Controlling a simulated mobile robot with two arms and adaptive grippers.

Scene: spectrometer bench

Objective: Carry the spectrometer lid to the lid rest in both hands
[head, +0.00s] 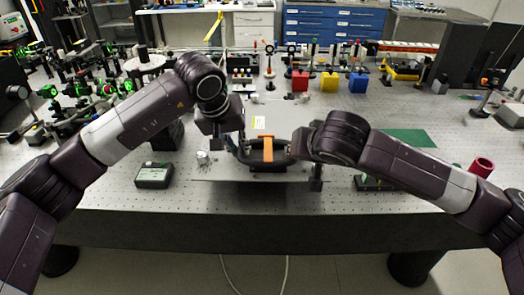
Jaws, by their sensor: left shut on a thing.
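A dark area lies below the lid's front edge. I cannot pick out the lid rest with certainty.
A dark box (154,175) sits left of the lid. A green mat (414,138) and a red cylinder (482,167) are at the right. Red (300,81), yellow (329,82) and blue (358,83) blocks stand behind. Optics crowd the left rear.

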